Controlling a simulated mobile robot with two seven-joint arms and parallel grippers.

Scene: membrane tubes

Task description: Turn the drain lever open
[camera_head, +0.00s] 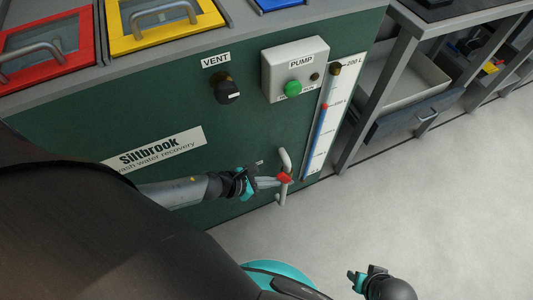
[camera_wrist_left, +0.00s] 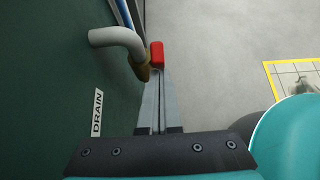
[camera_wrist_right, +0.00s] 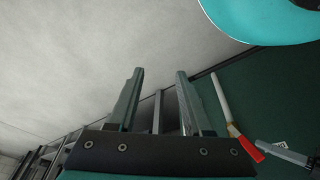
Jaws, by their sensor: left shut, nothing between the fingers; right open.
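The red drain lever (camera_head: 286,177) sits on a grey pipe (camera_head: 283,160) low on the green cabinet front. In the left wrist view the lever's red end (camera_wrist_left: 157,54) shows just beyond my fingertips, beside a brass valve body (camera_wrist_left: 143,72). My left gripper (camera_head: 281,182) is shut and empty, its tips at the lever; I cannot tell whether they touch. The right wrist view also shows the red lever (camera_wrist_right: 246,147) and my left gripper's fingers (camera_wrist_right: 283,152) close by. My right gripper (camera_head: 355,280) is open and empty, away from the cabinet over the floor.
A DRAIN label (camera_wrist_left: 97,112) is beside the pipe. A grey bench (camera_head: 408,45) with an open drawer stands right.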

